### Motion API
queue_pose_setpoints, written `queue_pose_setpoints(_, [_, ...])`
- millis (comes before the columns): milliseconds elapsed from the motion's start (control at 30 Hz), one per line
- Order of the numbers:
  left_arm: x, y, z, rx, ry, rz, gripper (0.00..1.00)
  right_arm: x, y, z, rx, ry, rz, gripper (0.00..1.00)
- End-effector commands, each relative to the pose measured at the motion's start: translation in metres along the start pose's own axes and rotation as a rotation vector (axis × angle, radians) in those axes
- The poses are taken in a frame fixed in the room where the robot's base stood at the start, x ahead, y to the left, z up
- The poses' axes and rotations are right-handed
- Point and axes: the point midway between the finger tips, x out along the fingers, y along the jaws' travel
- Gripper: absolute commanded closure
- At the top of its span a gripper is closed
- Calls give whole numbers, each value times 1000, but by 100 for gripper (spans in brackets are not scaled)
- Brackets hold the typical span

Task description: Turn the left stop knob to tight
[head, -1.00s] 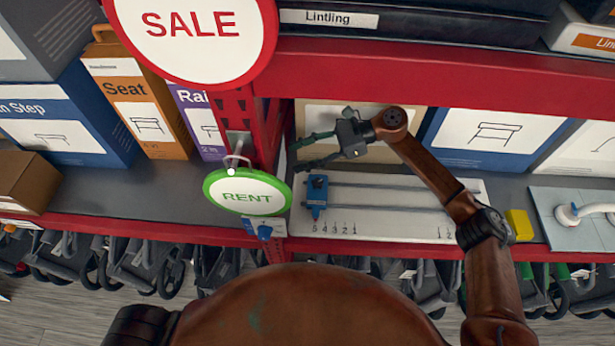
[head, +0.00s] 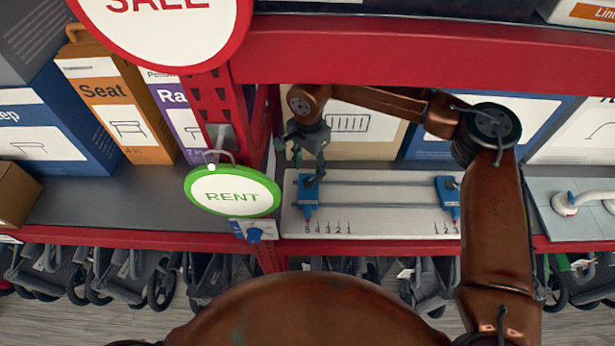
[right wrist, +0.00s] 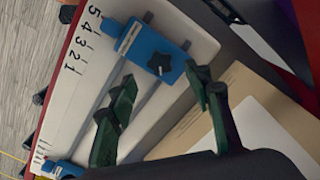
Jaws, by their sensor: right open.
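The left stop (head: 307,190) is a blue block across two rails on a white board (head: 380,222), near the printed 5. In the right wrist view the left stop (right wrist: 138,42) carries a dark star-shaped knob (right wrist: 158,63). The right stop (head: 448,190) sits at the right end of the rails; its blue edge shows in the right wrist view (right wrist: 66,168). My right gripper (head: 308,158) is open, pointing down just behind and above the left stop. In the right wrist view its green fingers (right wrist: 158,84) are apart with the knob just beyond their tips. Contact is not visible. My left gripper is out of view.
A red shelf beam (head: 430,48) runs overhead. A red post and a hanging RENT sign (head: 232,191) stand left of the board. Boxes (head: 360,125) stand behind it. A panel with a white handle (head: 568,208) lies to the right.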

Motion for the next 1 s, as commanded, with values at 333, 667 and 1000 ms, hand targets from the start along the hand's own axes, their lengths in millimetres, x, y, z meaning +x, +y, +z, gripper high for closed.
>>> queue_pose_setpoints(333, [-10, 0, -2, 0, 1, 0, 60, 45, 0, 1, 0, -2, 0, 54])
queue_pose_setpoints(667, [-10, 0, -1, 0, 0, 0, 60, 50, -1, 1, 0, -2, -1, 54])
queue_pose_setpoints(1000, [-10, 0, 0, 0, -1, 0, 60, 50, -1, 1, 0, -3, -1, 76])
